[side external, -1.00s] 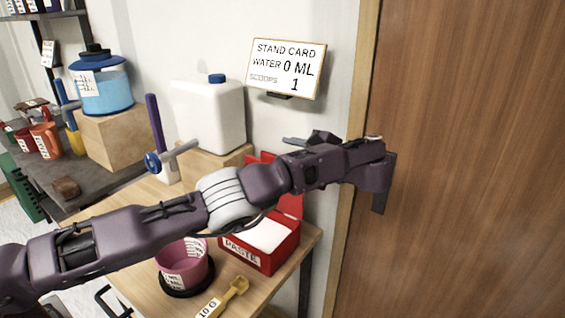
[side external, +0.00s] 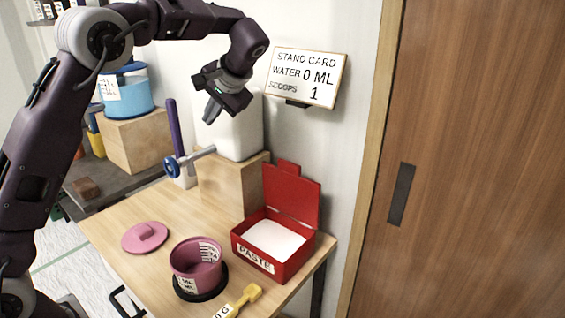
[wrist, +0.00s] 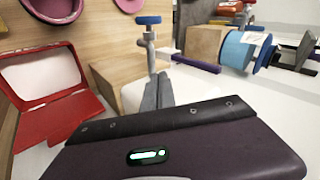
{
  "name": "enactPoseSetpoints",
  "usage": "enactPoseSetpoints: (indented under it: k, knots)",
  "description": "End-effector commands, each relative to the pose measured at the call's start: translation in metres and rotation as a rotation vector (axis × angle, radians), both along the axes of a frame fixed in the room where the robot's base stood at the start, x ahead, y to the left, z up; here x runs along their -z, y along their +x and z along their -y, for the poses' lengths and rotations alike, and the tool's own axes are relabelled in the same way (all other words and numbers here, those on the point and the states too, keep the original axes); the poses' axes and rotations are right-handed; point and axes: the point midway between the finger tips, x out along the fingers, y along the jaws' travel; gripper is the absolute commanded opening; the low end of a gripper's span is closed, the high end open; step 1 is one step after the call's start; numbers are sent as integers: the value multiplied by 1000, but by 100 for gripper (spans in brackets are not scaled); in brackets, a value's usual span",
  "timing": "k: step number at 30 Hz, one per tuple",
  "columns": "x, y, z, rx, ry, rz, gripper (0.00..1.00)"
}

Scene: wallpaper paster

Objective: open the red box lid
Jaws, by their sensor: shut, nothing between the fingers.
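The red box (side external: 262,258), labelled PASTE, sits on the wooden table with a white filling showing inside. Its red lid (side external: 292,196) stands raised and open at the back, near the wall. In the wrist view the box (wrist: 42,85) and its lid (wrist: 55,120) show at the left. My gripper (side external: 209,114) is shut and empty, high above the table in front of the white canister, left of and well apart from the lid. In the wrist view its fingers (wrist: 158,92) are together with nothing between them.
A white canister (side external: 240,128) with a blue-handled tap (side external: 190,160) stands on a wooden block (side external: 228,185). A pink pot (side external: 193,268), a pink lid (side external: 146,237) and a yellow scoop (side external: 240,298) lie on the table.

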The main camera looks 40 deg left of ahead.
Motion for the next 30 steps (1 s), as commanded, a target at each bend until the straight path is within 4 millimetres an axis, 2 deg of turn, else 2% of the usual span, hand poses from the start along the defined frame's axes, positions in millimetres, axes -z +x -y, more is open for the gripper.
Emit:
enactPoseSetpoints:
  k: [2, 5, 9, 13, 16, 20, 24, 30]
  knots:
    - [7, -8, -4, 153, -47, 10, 0]
    - [26, -1, 14, 565, -36, -40, 0]
    - [46, -5, 71, 1161, 76, -86, 0]
    - [53, -23, 120, 1521, 199, -80, 0]
    - [54, -31, 138, 1635, 249, -71, 0]
    - [60, -26, 142, 1658, 253, -66, 0]
    - [73, -12, 143, 1660, 256, -71, 0]
    - [104, 22, 141, 1652, 253, -73, 0]
